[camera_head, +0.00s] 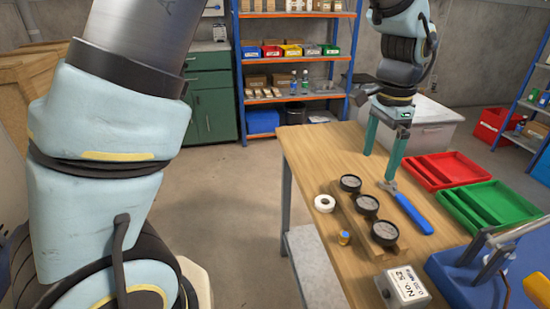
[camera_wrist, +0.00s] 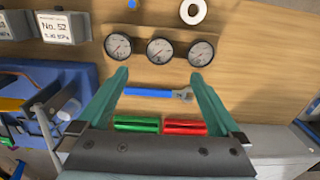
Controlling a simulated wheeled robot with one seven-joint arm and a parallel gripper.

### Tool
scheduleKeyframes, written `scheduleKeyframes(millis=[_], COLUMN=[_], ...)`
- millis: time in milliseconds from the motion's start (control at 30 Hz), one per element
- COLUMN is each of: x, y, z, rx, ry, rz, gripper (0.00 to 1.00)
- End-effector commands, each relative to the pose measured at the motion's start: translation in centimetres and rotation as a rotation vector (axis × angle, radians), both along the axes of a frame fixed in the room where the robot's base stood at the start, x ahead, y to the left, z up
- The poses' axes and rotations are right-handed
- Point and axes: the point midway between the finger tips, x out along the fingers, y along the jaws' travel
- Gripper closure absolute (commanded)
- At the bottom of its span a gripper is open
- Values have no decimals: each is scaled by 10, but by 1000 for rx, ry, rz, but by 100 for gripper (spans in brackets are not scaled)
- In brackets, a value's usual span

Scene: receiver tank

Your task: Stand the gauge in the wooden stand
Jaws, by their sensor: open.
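Three round gauges with black rims and pale dials show in the head view: the far gauge (camera_head: 350,183), the middle gauge (camera_head: 367,203) and the near gauge (camera_head: 384,232). They sit in a row along the low wooden stand (camera_head: 353,217) on the table. The wrist view shows the same row: left gauge (camera_wrist: 118,46), middle gauge (camera_wrist: 159,50), right gauge (camera_wrist: 201,52). I cannot tell how each sits in the stand. My gripper (camera_head: 379,168) is open and empty, pointing down above the table beyond the row. Its fingers (camera_wrist: 160,73) appear apart below the gauges in the wrist view.
A blue-handled wrench (camera_head: 412,213) lies right of the stand. Red tray (camera_head: 447,170) and green tray (camera_head: 489,204) are at the right. A white roll (camera_head: 324,203), a small blue-and-yellow item (camera_head: 344,238), a labelled grey block (camera_head: 402,287) and blue equipment (camera_head: 470,275) surround the row.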

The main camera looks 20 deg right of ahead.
Motion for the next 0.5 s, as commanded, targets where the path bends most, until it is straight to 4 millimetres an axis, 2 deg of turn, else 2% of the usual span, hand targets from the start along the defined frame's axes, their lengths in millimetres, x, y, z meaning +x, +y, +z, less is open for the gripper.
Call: scheduleKeyframes(millis=[100, 167, 267, 367, 400, 467, 500], x=[3, 11, 40, 79, 92, 108, 116], y=[2, 10, 43, 102, 131, 174, 204], z=[0, 0, 0, -2, -3, -5, -6], rx=[-1, -2, -10, -25, -31, -45, -52], ry=[-1, -2, -8, -20, -24, -34, -39], rz=[9, 41, 165, 375, 473, 626, 726], gripper=[0, 0, 0, 0, 0, 0, 0])
